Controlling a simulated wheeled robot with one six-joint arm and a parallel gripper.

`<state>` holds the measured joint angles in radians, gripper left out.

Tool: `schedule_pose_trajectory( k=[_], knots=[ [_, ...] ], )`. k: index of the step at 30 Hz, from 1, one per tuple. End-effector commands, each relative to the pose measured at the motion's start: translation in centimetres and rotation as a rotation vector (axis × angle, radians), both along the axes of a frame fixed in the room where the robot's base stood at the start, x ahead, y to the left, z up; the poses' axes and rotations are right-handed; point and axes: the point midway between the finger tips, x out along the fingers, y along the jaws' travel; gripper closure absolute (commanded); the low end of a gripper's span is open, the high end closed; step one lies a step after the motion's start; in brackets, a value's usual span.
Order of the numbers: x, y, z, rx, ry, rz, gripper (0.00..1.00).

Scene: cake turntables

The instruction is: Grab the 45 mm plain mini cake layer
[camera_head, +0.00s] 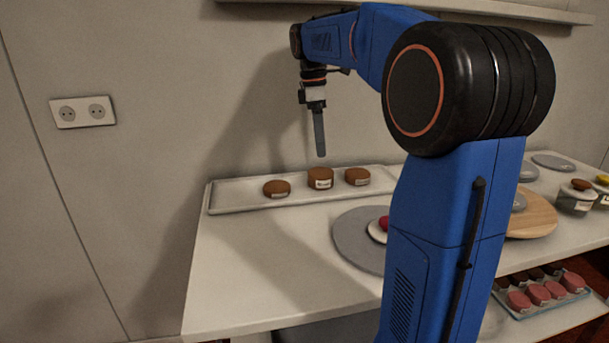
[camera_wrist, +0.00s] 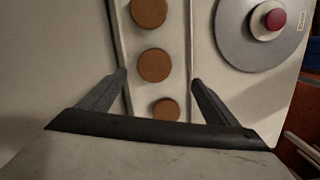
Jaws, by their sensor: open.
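Three round brown cake layers stand in a row on a long pale tray (camera_head: 240,206). In the head view they are the left layer (camera_head: 276,188), the taller middle layer (camera_head: 320,178) and the right layer (camera_head: 357,176). Each has a small pale label, too small to read, so I cannot tell which is the 45 mm plain one. My gripper (camera_head: 320,153) points down above the middle layer, apart from it. In the wrist view my open gripper (camera_wrist: 158,80) has one layer (camera_wrist: 154,65) between its fingertips in the picture, another (camera_wrist: 149,12) above and a third (camera_wrist: 165,110) below, partly hidden.
A grey turntable (camera_head: 352,240) bears a small pale disc with a red item and stands in front of the tray. A wooden board (camera_head: 535,215) and containers (camera_head: 575,199) stand to the right. Pink layers (camera_head: 538,294) sit lower right. The front-left tabletop is clear.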

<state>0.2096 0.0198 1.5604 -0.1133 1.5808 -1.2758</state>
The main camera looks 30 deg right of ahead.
Motion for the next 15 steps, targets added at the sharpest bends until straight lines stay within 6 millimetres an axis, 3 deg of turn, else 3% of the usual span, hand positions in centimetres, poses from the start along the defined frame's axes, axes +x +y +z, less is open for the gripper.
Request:
schedule_pose_trajectory(
  k=[5,15],
  knots=[
    [0.8,-0.7,-0.2,0.000,0.016,0.027,0.16],
    [0.5,-1.2,-5.0,0.001,0.018,0.027,0.16]
  ],
)
